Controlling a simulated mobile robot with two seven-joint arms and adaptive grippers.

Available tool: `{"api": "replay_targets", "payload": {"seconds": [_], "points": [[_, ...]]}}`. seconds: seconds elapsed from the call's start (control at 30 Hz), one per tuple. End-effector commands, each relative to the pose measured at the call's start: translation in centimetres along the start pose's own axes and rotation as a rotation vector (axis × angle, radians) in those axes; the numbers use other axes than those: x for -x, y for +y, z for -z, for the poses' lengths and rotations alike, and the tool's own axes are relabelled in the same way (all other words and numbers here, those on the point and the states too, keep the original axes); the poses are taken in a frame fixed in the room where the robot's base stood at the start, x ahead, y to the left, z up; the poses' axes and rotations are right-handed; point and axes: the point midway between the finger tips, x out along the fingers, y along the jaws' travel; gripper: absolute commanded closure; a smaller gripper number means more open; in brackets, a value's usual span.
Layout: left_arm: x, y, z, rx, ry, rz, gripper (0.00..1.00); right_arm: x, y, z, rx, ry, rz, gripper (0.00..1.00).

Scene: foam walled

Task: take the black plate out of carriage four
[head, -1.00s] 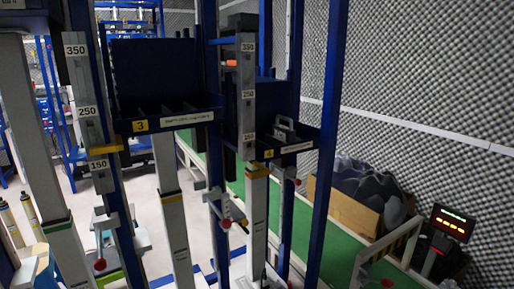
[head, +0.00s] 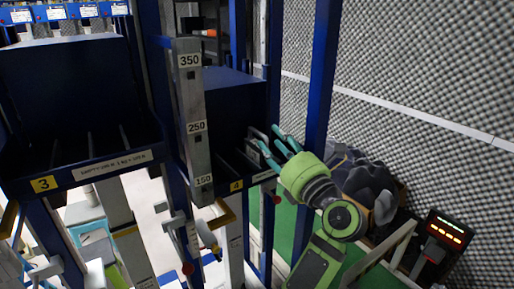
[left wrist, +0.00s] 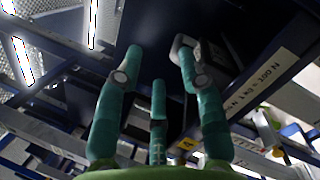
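Carriage four is the dark blue open bin with a yellow "4" label (head: 236,186), right of centre in the head view. A grey handle-like piece (head: 257,138) stands at its right end. I cannot clearly tell a black plate from the dark inside of the bin. My left gripper (head: 274,140) is at that right end, with its teal fingers by the grey piece. In the left wrist view the fingers (left wrist: 158,75) are spread apart. A grey rounded piece (left wrist: 181,42) shows by the right finger; contact is unclear. My right gripper is not in view.
Carriage three (head: 110,170) is a similar bin at left. A grey post marked 350, 250 and 150 (head: 193,110) stands between the bins. A blue upright (head: 322,80) is close to my left gripper. A red-lit display (head: 448,230) stands at lower right.

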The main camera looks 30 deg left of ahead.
Motion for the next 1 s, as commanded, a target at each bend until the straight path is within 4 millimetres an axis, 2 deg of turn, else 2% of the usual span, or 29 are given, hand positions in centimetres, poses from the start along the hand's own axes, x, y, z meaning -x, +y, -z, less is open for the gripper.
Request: {"api": "replay_targets", "payload": {"seconds": [0.13, 0.33, 0.7, 0.83, 1.0], "points": [[0.0, 0.1, 0.3, 0.098, 0.140, 0.074, 0.61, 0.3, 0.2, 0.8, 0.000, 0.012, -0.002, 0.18], [-0.7, 0.0, 0.6, 0.130, 0.202, 0.110, 0.61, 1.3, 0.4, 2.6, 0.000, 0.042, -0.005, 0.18], [-5.0, -0.6, 1.1, 0.125, 0.200, 0.106, 0.61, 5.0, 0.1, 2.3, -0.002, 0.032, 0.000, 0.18], [-6.3, -1.0, 1.6, 0.127, 0.200, 0.108, 0.61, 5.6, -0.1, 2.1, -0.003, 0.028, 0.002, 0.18], [-6.7, -1.3, 1.9, 0.129, 0.201, 0.110, 0.61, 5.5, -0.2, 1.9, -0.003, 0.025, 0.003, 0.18]]}}
